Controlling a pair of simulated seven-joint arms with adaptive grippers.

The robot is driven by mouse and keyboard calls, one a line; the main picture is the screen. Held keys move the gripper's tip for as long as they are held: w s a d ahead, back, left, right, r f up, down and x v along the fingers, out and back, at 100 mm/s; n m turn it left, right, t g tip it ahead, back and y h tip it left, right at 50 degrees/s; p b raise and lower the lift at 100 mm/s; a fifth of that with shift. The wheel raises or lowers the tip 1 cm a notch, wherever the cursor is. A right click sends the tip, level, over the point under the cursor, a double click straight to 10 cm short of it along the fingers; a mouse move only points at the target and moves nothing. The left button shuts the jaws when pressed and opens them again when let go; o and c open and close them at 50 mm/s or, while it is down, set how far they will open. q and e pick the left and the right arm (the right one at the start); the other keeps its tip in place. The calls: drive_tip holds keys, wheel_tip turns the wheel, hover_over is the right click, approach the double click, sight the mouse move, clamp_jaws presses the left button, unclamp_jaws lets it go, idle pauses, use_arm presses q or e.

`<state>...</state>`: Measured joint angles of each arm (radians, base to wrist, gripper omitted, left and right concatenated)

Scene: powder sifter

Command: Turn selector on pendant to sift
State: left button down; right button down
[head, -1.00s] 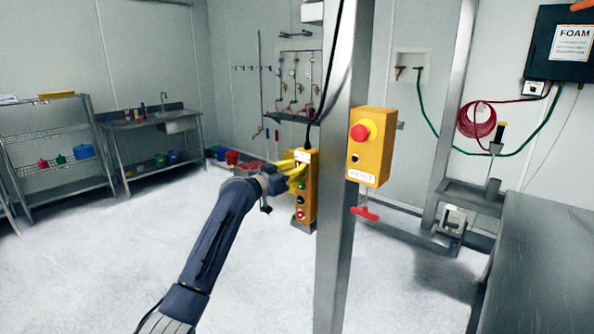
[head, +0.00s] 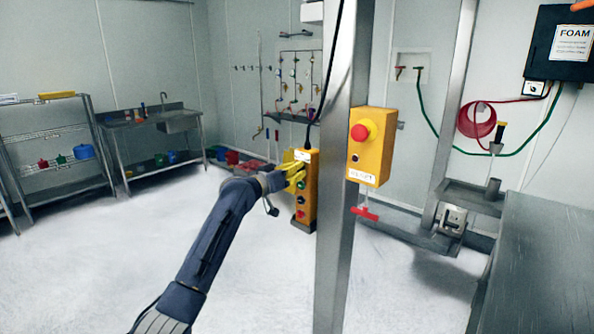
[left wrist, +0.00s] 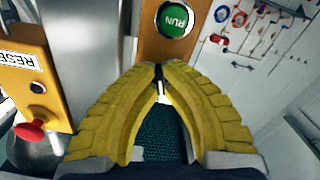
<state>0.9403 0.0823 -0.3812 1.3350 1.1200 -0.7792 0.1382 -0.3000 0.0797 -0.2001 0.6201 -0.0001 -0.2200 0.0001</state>
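The orange pendant (head: 308,208) hangs upright on a black cable left of the steel post. Its green RUN button (left wrist: 174,18) shows clearly in the left wrist view. My left gripper (head: 303,170), with yellow fingers, is at the upper part of the pendant, above the green button. In the left wrist view the fingertips of my left gripper (left wrist: 159,72) come together on a small dark part, which looks like the selector knob (left wrist: 158,72). The fingers hide most of it, so its pointing direction cannot be told. My right gripper is not in view.
A yellow box with a red stop button and RESET label (head: 371,147) is on the steel post (head: 336,240), just right of the pendant. A steel table (head: 545,270) stands at the right. A sink bench and a shelf rack (head: 50,160) are far left. The floor between is clear.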

use_arm(q)
drive_tip(key=n, duration=0.5)
drive_tip(key=shift+n, duration=0.3)
idle(0.4)
drive_tip(key=c, duration=1.5)
unclamp_jaws()
drive_tip(key=shift+c, duration=0.2)
drive_tip(key=shift+a, duration=0.1)
drive_tip(key=v, duration=1.2)
drive_tip(key=shift+r, duration=0.1)
